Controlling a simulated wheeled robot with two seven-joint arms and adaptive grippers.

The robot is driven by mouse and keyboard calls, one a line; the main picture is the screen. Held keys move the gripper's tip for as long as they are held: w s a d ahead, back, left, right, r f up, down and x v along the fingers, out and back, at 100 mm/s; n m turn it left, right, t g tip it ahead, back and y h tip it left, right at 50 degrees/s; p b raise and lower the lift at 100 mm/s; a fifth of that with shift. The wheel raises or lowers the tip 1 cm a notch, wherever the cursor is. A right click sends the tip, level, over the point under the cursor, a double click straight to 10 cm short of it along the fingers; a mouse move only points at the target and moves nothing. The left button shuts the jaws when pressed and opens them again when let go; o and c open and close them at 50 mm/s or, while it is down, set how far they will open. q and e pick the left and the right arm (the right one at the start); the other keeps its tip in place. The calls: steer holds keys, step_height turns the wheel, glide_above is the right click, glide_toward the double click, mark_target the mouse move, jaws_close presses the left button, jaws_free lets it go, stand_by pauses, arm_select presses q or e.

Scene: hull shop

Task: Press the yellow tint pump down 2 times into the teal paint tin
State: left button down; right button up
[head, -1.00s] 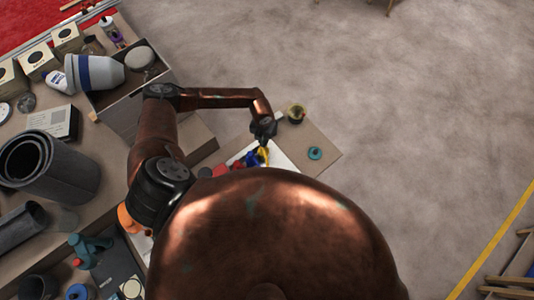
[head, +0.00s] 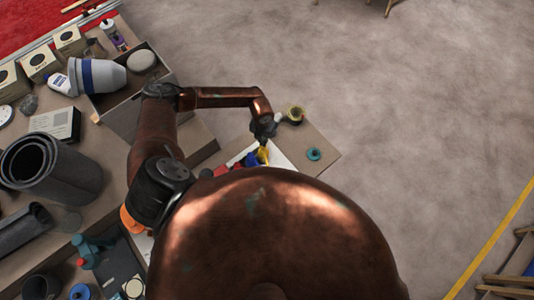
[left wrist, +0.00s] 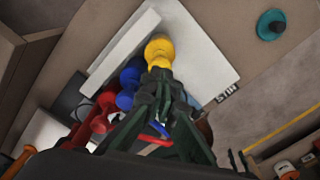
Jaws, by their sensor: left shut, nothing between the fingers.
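The yellow tint pump (left wrist: 160,47) shows its rounded yellow top in the left wrist view. In the head view only a small yellow part (head: 263,157) shows below my gripper. My left gripper (left wrist: 161,82) is shut and empty, its fingertips right at the near side of the yellow pump top. I cannot tell whether they touch it. In the head view the left gripper (head: 264,137) hangs over the pump area. I cannot make out the teal paint tin with certainty; my gripper and body hide much there. My right gripper is not in view.
A blue pump (left wrist: 127,84) and red pumps (left wrist: 102,112) stand beside the yellow one. A white board (left wrist: 205,62) lies behind them. A teal ring-shaped thing (head: 314,154) and a yellowish roll (head: 294,114) lie on the bench end. The left bench is crowded.

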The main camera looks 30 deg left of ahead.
arm_select(q)
steer(key=shift+f, duration=0.1)
steer(key=shift+f+b, duration=1.2)
steer(key=shift+f, duration=0.35)
steer(key=shift+s+r, duration=0.1)
steer(key=shift+r+p, duration=1.1)
steer(key=shift+r, duration=0.05)
steer(key=shift+r+p, duration=0.3)
steer(key=shift+r, duration=0.1)
